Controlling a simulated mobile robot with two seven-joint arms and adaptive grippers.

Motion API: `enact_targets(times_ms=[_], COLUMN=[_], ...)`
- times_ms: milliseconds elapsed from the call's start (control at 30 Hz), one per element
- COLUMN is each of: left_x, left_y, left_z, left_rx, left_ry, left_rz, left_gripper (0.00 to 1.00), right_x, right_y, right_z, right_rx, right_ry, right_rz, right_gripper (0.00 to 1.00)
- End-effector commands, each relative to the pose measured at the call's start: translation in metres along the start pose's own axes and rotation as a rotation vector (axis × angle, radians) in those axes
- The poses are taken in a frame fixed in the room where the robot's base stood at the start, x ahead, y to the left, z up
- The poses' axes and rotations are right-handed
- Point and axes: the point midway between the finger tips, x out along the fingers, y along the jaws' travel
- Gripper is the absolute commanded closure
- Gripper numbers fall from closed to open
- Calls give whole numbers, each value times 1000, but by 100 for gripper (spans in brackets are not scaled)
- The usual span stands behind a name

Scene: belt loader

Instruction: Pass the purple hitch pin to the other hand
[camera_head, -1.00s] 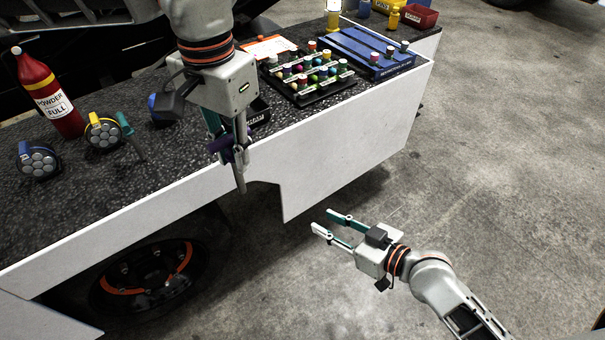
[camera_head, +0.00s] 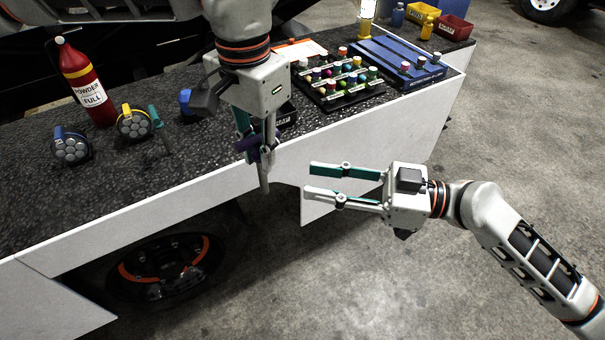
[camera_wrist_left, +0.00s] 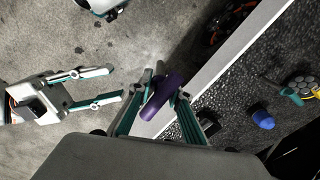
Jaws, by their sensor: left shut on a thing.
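The purple hitch pin (camera_head: 252,144) is held between the fingers of my left gripper (camera_head: 256,148), just off the front edge of the dark speckled deck. In the left wrist view the purple part of the pin (camera_wrist_left: 163,96) lies slantwise between the fingertips. My left gripper is shut on it, and its fingers hide some of the pin. My right gripper (camera_head: 308,180) is open and empty, to the right of the pin and apart from it, its fingers pointing left towards it. It also shows in the left wrist view (camera_wrist_left: 116,84), left of the pin.
The dark deck (camera_head: 100,190) has a white side panel (camera_head: 390,140). On it stand a red extinguisher (camera_head: 84,84), a blue lamp (camera_head: 70,146), a yellow lamp (camera_head: 134,122), a rack of coloured knobs (camera_head: 340,98) and a blue case (camera_head: 385,60). Open air lies between the grippers.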

Motion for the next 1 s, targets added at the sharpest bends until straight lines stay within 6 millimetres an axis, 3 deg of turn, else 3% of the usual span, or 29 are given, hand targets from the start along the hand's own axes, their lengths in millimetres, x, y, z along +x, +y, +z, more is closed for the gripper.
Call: enact_targets(times_ms=[600, 800, 1000], left_x=[0, 0, 0], left_y=[0, 0, 0], left_z=[0, 0, 0], left_rx=[0, 0, 0], left_ry=[1, 1, 1], left_rz=[0, 0, 0], left_gripper=[100, 100, 100], right_x=[96, 113, 116], right_y=[0, 0, 0], right_z=[0, 0, 0], right_rx=[2, 1, 2], right_ry=[2, 1, 0], right_rz=[0, 1, 1], right_gripper=[71, 71, 71])
